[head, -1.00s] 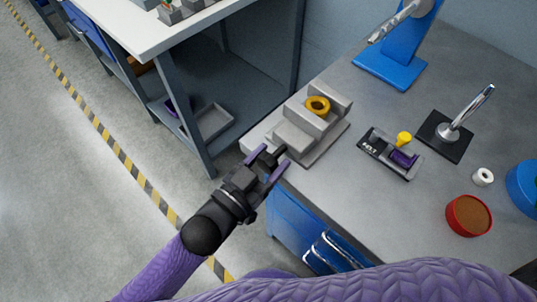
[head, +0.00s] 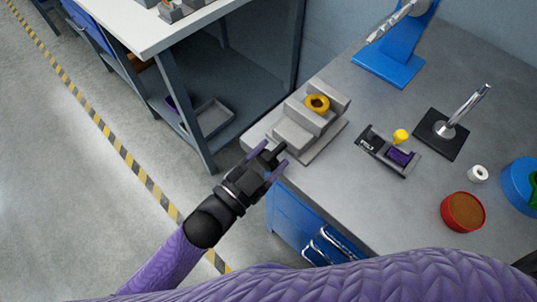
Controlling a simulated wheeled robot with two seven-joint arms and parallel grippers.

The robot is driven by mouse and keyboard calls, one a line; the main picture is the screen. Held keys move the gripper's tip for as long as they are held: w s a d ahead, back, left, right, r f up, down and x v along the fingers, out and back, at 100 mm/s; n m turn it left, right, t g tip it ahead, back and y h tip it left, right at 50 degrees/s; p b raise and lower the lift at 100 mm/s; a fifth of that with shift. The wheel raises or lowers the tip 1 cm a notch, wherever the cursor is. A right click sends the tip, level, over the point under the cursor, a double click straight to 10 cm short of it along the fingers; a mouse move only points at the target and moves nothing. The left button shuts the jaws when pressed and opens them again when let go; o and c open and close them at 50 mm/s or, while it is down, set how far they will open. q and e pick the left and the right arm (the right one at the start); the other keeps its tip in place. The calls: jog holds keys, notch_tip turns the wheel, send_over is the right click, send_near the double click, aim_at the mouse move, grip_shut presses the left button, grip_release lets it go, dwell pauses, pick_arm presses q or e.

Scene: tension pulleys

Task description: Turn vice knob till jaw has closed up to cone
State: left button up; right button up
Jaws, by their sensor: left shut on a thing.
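The grey vice (head: 329,130) stands at the left corner of the bench. A yellow-orange round piece with a hole, which I take for the cone (head: 317,103), sits between its stepped grey blocks. The dark knob (head: 277,151) sticks out of the vice's near side, past the bench edge. My left gripper (head: 273,157) is shut on the knob, one purple finger on each side, hiding part of it. My right gripper is not in view.
A black tray with a purple block (head: 398,156) and yellow knob, a metal lever on a black base (head: 441,134), a blue stand (head: 387,64), a white roll (head: 478,173) and a red tub (head: 463,211) stand to the right. Drawer handles (head: 330,245) stick out below.

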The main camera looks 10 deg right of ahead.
pick_arm(q)
jog(key=o, duration=1)
jog(key=p+v, duration=0.1)
jog(key=v, duration=0.9)
